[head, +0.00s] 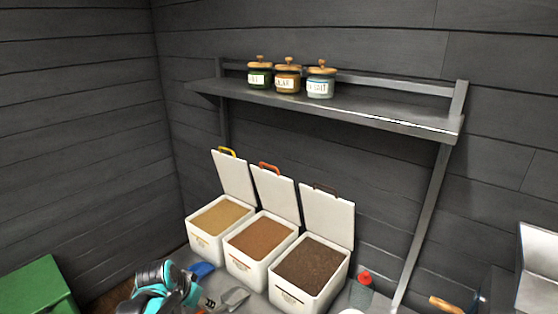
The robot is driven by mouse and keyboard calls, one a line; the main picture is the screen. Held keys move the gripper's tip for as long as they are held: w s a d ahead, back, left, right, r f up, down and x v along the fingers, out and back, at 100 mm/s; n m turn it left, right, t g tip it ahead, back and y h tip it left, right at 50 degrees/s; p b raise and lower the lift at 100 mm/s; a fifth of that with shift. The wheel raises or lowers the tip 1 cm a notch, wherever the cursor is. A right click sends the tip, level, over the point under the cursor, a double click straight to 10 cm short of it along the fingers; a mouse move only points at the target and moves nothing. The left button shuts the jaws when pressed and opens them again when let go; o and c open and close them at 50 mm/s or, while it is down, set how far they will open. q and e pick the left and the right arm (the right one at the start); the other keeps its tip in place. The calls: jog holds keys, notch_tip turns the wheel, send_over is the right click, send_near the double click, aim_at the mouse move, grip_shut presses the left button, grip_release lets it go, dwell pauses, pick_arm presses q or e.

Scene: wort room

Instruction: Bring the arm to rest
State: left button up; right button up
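My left gripper (168,287), teal and dark grey, shows at the bottom edge, left of centre, in the head view. It is in front of the left white bin, near a blue scoop (201,270). Its fingertips are not clear, so I cannot tell whether it is open, shut or holding something. My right gripper is not in view.
Three open-lidded white bins of grain, pale (205,243), reddish brown (246,266) and dark (293,290), stand against the wall. A grey scoop (233,300) and a red-capped bottle (362,283) are near them. A shelf (400,118) with three jars hangs above. A green box (35,287) is lower left.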

pick_arm(q)
jog(key=s+d+r+n+t, duration=0.1)
jog(key=s+d+r+n, duration=0.1)
jog(key=s, duration=0.6)
jog(key=s+d+r+n+t+y, duration=0.1)
jog(key=s, duration=0.8)
jog(key=shift+d+r+n, duration=0.35)
jog(key=shift+d+n, duration=0.05)
